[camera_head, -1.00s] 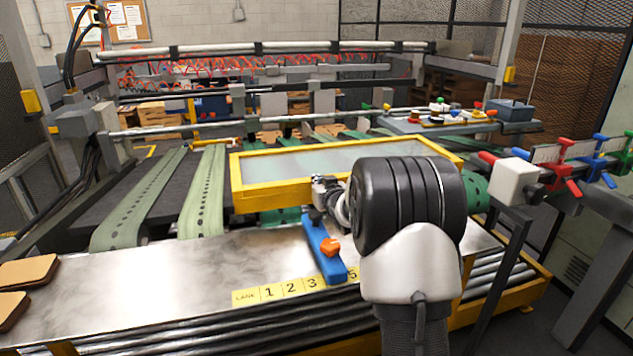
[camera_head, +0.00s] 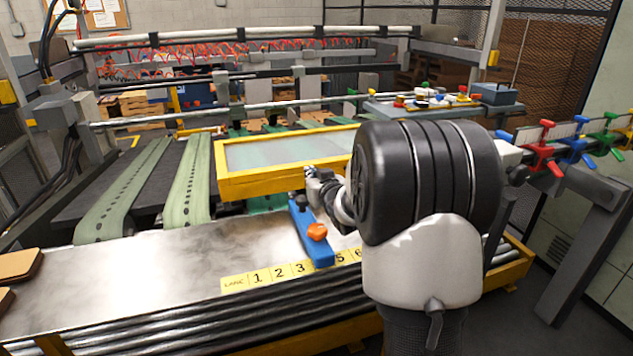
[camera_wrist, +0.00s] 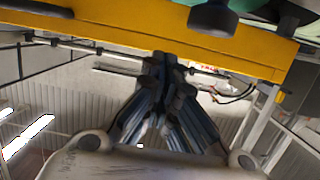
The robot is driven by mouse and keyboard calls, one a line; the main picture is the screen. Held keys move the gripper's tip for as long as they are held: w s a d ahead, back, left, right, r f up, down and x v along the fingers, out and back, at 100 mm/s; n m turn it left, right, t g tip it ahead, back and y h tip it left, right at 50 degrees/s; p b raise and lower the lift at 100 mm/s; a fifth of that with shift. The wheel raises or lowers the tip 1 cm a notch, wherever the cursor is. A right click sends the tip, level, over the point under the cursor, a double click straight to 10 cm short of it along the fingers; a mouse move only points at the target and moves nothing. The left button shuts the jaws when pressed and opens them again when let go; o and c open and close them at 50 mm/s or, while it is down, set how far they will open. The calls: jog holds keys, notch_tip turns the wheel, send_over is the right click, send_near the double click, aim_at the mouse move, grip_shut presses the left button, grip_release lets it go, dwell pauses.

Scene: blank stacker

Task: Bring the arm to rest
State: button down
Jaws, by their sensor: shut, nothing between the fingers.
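My arm reaches in from the lower right of the head view, its large black joint hiding part of the machine's right side. My gripper (camera_head: 309,174) shows small at the front edge of the yellow-framed clear guard (camera_head: 262,184), above the far end of a blue stop (camera_head: 312,240) with an orange knob (camera_head: 317,232). In the wrist view its dark fingers (camera_wrist: 160,62) come together at the tips, shut and empty. The guard's yellow beam (camera_wrist: 130,32) crosses just beyond the tips there; I cannot tell whether they touch.
The metal table (camera_head: 150,270) carries a numbered lane strip (camera_head: 265,278) at its front edge. Brown blanks (camera_head: 18,264) lie at the left. A grey tray of coloured parts (camera_head: 390,108) and a blue-grey bin (camera_head: 493,95) stand behind. Coloured clamps (camera_head: 575,150) line a rail at right.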

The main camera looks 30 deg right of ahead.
jog(key=s+a+r+g, duration=0.3)
jog(key=s+a+g, duration=0.2)
jog(key=s+a, duration=1.05)
jog(key=s+a+f+n+g+y, duration=0.1)
jog(key=s+a, duration=0.4)
jog(key=s, duration=0.7)
jog(key=s+a+f+n+g+y, duration=0.1)
jog(key=s+a+f+g, duration=0.3)
jog(key=s, duration=0.9)
jog(key=shift+a+n+y, duration=0.4)
jog(key=shift+a+y, duration=0.5)
jog(key=shift+a, duration=0.05)
jog(key=shift+a, duration=0.1)
